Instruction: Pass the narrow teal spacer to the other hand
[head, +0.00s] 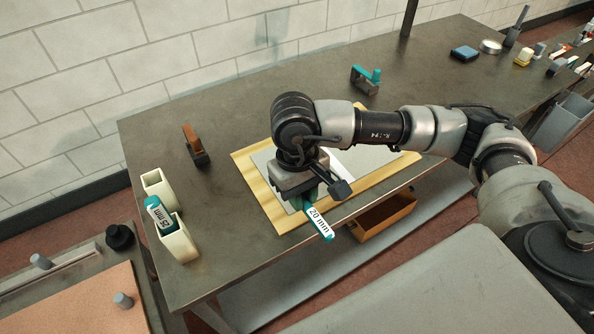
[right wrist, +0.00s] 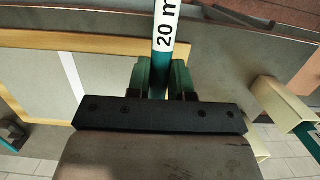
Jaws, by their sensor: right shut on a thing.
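The narrow teal spacer (head: 319,222) has a white label reading "20 mm". My right gripper (head: 306,200) is shut on it, above the front edge of the mat. In the right wrist view the spacer (right wrist: 162,40) stands between the two green fingers of the right gripper (right wrist: 166,78), which press on its sides. Its labelled end sticks out past the fingers toward the front of the bench. My left gripper is not in view.
A cream holder (head: 178,243) with a teal "25 mm" block (head: 158,213) stands at the bench's left. A yellow-edged mat (head: 253,177) lies under my arm. A brown block (head: 193,140) and a teal-topped piece (head: 366,78) stand further back. An orange bin (head: 385,217) is below the front edge.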

